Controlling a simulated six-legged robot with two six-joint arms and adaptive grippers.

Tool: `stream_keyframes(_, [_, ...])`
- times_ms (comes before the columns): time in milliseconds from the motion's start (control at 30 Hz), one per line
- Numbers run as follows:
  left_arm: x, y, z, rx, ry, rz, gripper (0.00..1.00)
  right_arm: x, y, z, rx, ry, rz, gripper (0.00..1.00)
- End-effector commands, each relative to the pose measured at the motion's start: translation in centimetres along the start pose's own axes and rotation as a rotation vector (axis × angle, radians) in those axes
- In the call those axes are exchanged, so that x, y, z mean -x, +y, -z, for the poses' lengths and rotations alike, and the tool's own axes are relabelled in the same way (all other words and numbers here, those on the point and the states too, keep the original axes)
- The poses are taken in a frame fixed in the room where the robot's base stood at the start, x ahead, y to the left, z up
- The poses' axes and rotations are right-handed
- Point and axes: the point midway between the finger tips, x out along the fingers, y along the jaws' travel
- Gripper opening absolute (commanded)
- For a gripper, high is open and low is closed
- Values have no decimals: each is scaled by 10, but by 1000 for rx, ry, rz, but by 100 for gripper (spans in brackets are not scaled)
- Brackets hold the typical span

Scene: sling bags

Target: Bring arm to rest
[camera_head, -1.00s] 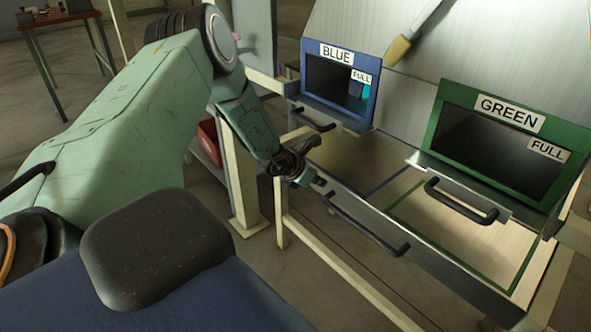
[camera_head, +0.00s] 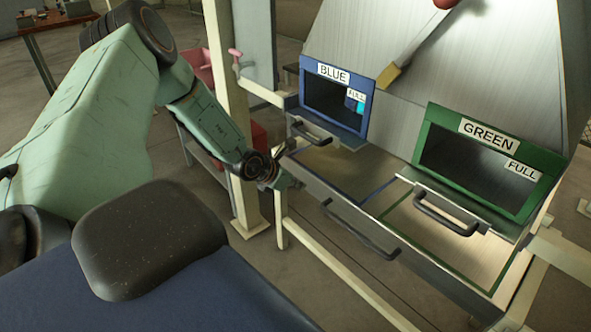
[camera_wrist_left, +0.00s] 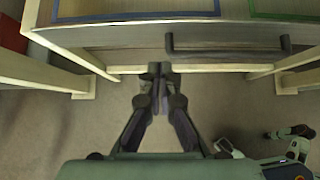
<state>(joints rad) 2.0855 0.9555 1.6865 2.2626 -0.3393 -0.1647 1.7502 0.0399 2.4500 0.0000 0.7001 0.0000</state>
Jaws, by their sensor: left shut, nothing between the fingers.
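My left arm (camera_head: 205,115) comes in from the left in the head view and bends down beside the metal bench. My left gripper (camera_head: 283,178) is at its end, by the bench's left front corner, and looks small and partly hidden there. In the left wrist view the left gripper (camera_wrist_left: 154,72) has its fingertips together with nothing between them. It is in front of the bench's front edge, over the floor. My right gripper is not in view.
The bench has a blue-framed opening (camera_head: 312,92) and a green-framed opening (camera_head: 440,160), both labelled FULL. Black handles (camera_head: 447,213) stick out, one low on the front (camera_head: 362,232). Cream posts (camera_head: 232,130) stand close to my arm. A red bin (camera_head: 259,136) is behind it.

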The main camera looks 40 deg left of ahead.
Motion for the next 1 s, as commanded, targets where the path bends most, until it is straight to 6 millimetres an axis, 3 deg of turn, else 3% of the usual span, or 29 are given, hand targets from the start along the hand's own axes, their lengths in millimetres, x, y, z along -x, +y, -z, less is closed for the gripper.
stream_keyframes(467, [9,-1,2,4,1,0,0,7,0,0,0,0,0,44])
stream_keyframes(567, [9,-6,12,-9,45,20,0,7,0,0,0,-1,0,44])
stream_keyframes(767, [21,-55,64,-271,235,186,0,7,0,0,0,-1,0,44])
stream_keyframes(1000, [51,-107,131,-774,477,383,0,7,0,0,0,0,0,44])
